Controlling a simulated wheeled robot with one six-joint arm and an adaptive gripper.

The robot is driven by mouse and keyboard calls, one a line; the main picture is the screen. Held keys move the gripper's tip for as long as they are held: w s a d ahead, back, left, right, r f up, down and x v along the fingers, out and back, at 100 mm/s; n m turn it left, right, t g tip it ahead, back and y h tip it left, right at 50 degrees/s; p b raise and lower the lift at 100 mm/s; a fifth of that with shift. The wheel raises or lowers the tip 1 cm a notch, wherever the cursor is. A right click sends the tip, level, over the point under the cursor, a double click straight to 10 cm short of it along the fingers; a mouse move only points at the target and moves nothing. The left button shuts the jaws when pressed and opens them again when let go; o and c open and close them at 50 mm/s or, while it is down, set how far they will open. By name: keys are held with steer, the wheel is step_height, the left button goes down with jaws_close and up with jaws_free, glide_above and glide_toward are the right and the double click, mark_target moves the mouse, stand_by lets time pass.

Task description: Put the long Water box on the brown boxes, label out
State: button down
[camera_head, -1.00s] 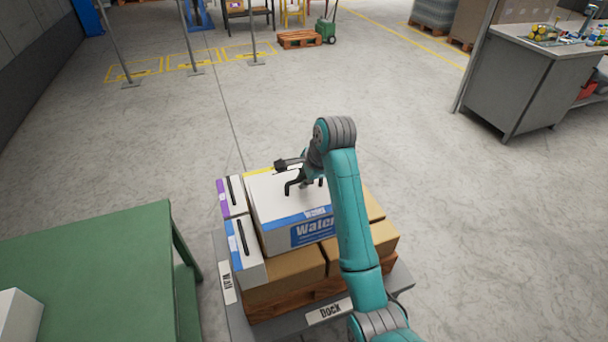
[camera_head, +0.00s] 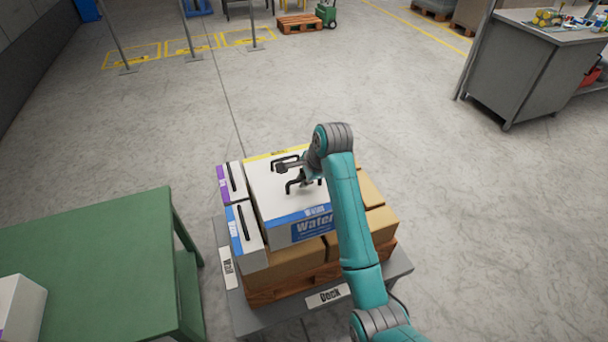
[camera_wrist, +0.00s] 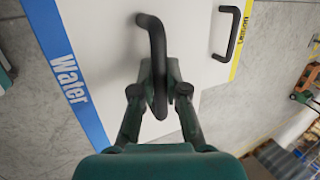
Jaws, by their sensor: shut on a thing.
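The long Water box (camera_head: 278,228), white with a blue Water label on its front face and a blue strip along its top edge, is over the brown boxes (camera_head: 296,261) on the pallet. Its label faces the near side, partly hidden by my arm. My gripper (camera_head: 303,184) is shut on its black handle; the wrist view shows the fingers (camera_wrist: 160,88) around the handle (camera_wrist: 153,40). The box looks level and at or very near the brown tops; contact cannot be told. Behind it is a yellow-edged Lemon box (camera_head: 262,165) with its own handle (camera_wrist: 230,35).
Two narrow white boxes, one purple-marked (camera_head: 232,195) and one blue-marked (camera_head: 244,245), stand close along the left. The pallet (camera_head: 275,293) sits on a grey dock (camera_head: 370,290). A green table (camera_head: 90,250) is at left, a grey bench (camera_head: 515,70) at far right. Open floor lies behind.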

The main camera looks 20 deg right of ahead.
mark_target(304, 196)
steer(key=shift+f, duration=4.25)
steer(key=c, duration=1.1)
jaws_free()
steer(key=shift+s+f, duration=0.1)
steer(key=shift+f, duration=0.1)
steer(key=v, duration=1.2)
steer(key=shift+r, duration=0.15)
